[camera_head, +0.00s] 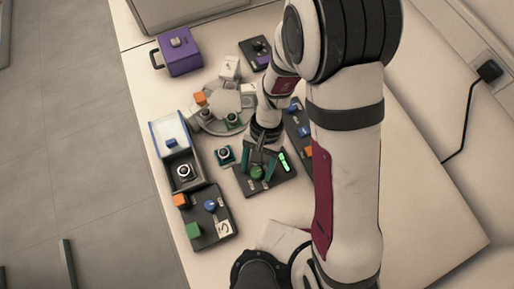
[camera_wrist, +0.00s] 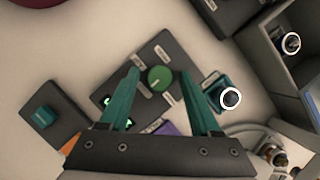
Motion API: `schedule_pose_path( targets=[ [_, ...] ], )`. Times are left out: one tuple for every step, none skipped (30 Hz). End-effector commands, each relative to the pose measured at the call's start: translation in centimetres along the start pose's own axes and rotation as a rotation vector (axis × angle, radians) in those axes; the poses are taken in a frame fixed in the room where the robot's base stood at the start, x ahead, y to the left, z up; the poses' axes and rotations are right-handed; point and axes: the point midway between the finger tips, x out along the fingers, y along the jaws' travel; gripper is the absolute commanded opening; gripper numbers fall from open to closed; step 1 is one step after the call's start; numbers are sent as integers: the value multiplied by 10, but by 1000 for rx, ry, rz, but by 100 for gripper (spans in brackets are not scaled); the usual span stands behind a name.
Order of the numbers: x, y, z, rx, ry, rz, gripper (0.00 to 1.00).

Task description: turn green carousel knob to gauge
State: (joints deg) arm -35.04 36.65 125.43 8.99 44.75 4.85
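The round green knob (camera_head: 257,172) sits on a dark panel (camera_head: 272,187) near the middle of the bench, below the grey carousel (camera_head: 226,104). In the wrist view the knob (camera_wrist: 160,77) has small pale labels around it on the panel (camera_wrist: 150,58). A lit green gauge bar (camera_head: 283,162) is on the panel's right side in the head view; in the wrist view a finger partly hides it. My gripper (camera_head: 257,163) is open above the panel. In the wrist view its teal fingertips (camera_wrist: 158,72) stand on either side of the knob, with gaps; contact is not visible.
A small teal block with a round white-ringed top (camera_head: 225,154) stands close left of the panel. A grey open-topped box (camera_head: 184,183) and a panel with a blue knob (camera_head: 210,205) lie further left. A purple box (camera_head: 180,53) is at the back.

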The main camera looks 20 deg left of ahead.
Motion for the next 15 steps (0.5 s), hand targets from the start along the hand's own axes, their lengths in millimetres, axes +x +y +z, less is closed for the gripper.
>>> schedule_pose_path(
  targets=[
    [0,0,0,0,0,0,53],
    [0,0,0,0,0,0,47],
    [0,0,0,0,0,0,40],
    [0,0,0,0,0,0,35],
    [0,0,0,0,0,0,29],
    [0,0,0,0,0,0,22],
    [0,0,0,0,0,0,17],
    [0,0,0,0,0,0,11],
    [0,0,0,0,0,0,4],
    [0,0,0,0,0,0,0],
    [0,0,0,0,0,0,0],
    [0,0,0,0,0,0,0],
    [0,0,0,0,0,0,0],
    [0,0,0,0,0,0,0],
    [0,0,0,-1,0,0,0]
  ],
)
